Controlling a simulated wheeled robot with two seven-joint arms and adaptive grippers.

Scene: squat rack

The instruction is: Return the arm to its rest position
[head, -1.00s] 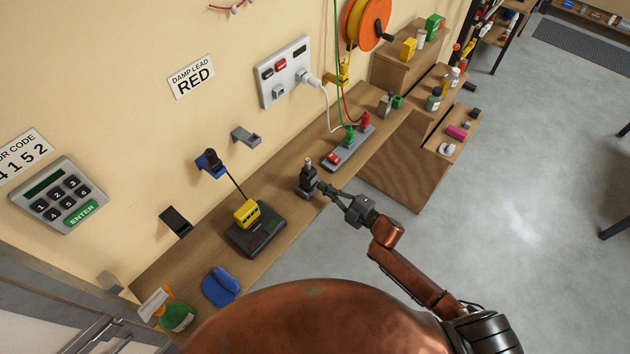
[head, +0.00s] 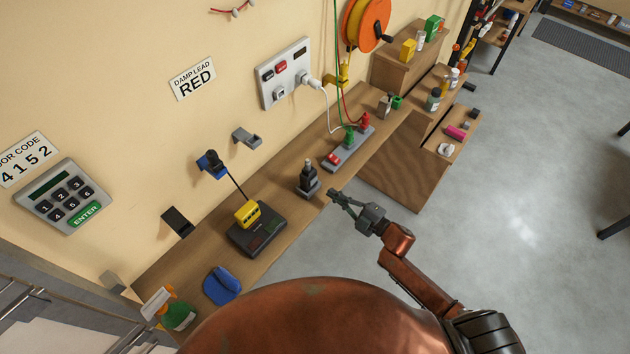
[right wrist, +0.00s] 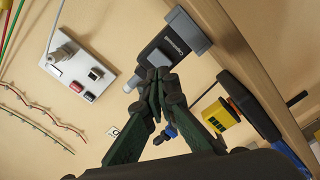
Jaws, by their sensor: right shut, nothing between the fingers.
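My right gripper (head: 334,196) is shut and empty, just off the front edge of the wooden shelf, above the grey floor. My right arm (head: 410,266) reaches up to it from the lower right. In the right wrist view the gripper's dark green fingers (right wrist: 155,88) meet at their tips. A small dark grey device (head: 309,180) with a light top stands upright on the shelf, left of the fingertips with a gap between. It also shows in the right wrist view (right wrist: 172,44), beyond the fingers. My left gripper is not in view.
The shelf (head: 285,190) runs along the wall. The open floor (head: 500,230) at the right is clear.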

